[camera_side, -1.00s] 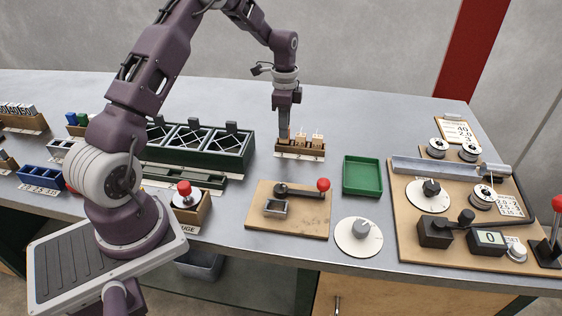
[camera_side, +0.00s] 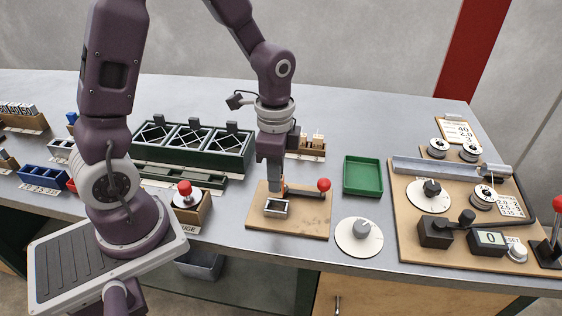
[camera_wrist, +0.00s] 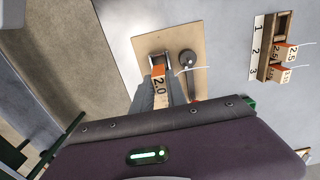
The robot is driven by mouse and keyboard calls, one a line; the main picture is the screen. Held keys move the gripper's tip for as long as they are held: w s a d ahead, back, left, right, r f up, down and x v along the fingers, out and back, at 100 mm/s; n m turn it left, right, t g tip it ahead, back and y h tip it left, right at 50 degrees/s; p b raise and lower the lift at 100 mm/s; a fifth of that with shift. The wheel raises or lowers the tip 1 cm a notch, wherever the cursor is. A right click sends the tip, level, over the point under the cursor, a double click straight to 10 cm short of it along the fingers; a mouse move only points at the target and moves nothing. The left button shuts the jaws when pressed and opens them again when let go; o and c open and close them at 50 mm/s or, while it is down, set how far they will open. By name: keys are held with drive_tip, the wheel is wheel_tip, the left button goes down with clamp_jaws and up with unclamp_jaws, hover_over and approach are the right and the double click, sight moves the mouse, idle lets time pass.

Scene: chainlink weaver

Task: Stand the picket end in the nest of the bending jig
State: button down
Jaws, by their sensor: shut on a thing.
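My gripper (camera_side: 275,187) is shut on the picket end, a piece with an orange tag marked 2.0 (camera_wrist: 158,82). In the side view the jaws are over the small grey nest (camera_side: 275,208) of the bending jig, and only a sliver of orange shows by them. The jig is a tan board (camera_side: 305,226) with a dark lever ending in a red knob (camera_side: 323,184); the board also shows in the wrist view (camera_wrist: 150,28). In the wrist view the picket end is in front of the nest (camera_wrist: 156,58). I cannot tell whether its foot is inside or above the nest.
A wooden rack (camera_side: 306,155) with tagged pickets stands behind the jig. A green tray (camera_side: 362,176) and a white dial (camera_side: 359,237) lie to the right. A board of dials and levers (camera_side: 410,240) is farther right. A gauge with a red knob (camera_side: 185,188) stands left.

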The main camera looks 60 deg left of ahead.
drive_tip(key=shift+f, duration=2.85)
drive_tip(key=c, duration=1.3)
unclamp_jaws()
drive_tip(key=shift+o, duration=0.2)
wheel_tip(320, 180, up, 7)
drive_tip(key=shift+r, duration=0.1)
